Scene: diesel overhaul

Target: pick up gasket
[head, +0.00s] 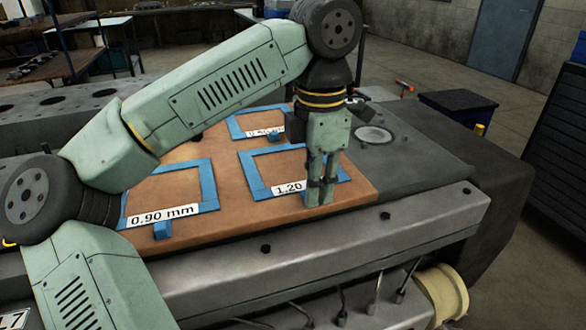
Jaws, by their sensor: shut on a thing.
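Three blue square-framed gaskets lie on a brown board (225,222). The middle gasket (250,176) has a white label reading 1.20. My gripper (319,200) points straight down at its front right edge, with its fingers closed together there. What is between the fingertips is hidden, but it is at the place where the other gaskets have a blue tab. The left gasket (209,182) is labelled 0.90 mm and has a blue tab at its front. The far gasket (236,127) is partly hidden by my arm, and its label is hard to read.
The board lies on a grey engine block (420,205) with a round opening (374,135) to the right. A dark blue box (458,106) stands behind on the right. A cream cylinder (442,293) sticks out at the lower right. My arm covers the left side.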

